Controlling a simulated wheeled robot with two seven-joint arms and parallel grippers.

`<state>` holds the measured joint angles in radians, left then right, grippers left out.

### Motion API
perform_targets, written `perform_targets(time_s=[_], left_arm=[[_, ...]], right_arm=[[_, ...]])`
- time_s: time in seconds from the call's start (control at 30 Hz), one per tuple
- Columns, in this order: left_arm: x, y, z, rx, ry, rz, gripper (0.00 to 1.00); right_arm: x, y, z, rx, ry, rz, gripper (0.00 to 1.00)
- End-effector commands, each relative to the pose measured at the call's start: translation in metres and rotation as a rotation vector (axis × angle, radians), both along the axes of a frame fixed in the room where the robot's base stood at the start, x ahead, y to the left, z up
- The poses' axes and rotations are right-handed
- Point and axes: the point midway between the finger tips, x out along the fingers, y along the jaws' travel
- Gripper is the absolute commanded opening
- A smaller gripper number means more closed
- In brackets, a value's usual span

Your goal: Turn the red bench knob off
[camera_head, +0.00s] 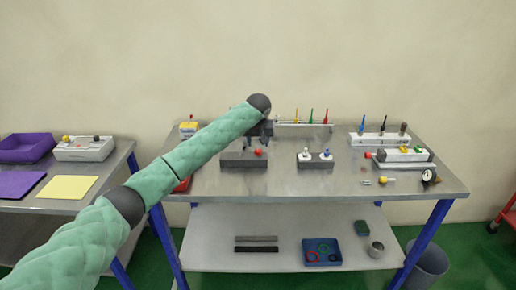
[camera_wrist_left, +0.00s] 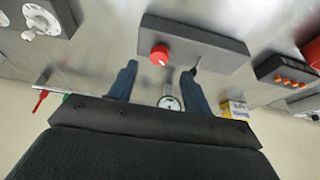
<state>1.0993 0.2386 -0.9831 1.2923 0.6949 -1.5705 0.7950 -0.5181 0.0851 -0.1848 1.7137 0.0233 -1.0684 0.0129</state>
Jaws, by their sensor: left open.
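The red bench knob (camera_head: 258,152) sits on a grey block (camera_head: 243,160) near the middle of the bench. In the left wrist view the red knob (camera_wrist_left: 159,55) has a small pale mark on its face and stands out from the block (camera_wrist_left: 205,46). My left gripper (camera_head: 258,130) is above and behind the knob in the head view, and the arm partly hides the block. In the left wrist view the open fingers (camera_wrist_left: 158,84) point toward the block, one on each side of the knob's line. I see nothing between them touching the knob. My right gripper is not in view.
A rack of coloured tools (camera_head: 300,123) is behind. The bench front (camera_head: 290,186) is clear.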

Motion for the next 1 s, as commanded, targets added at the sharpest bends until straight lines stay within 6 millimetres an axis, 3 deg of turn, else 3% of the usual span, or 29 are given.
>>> perform_targets(time_s=[0.33,0.73,0.77,0.9,1.0], left_arm=[[0.017,0.000,-0.040,0.001,0.001,-0.001,0.49],[0.020,0.000,-0.049,0.001,-0.001,-0.002,0.49],[0.020,0.000,-0.049,0.001,-0.001,-0.002,0.47],[0.020,0.000,-0.049,0.001,-0.001,-0.002,0.20],[0.020,0.000,-0.049,0.001,-0.001,-0.002,0.05]], right_arm=[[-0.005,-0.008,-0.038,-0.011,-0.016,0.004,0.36],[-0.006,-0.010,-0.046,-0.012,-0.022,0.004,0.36],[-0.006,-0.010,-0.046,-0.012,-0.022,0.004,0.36],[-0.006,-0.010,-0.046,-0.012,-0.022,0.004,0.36],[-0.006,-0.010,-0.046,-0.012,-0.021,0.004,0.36]])
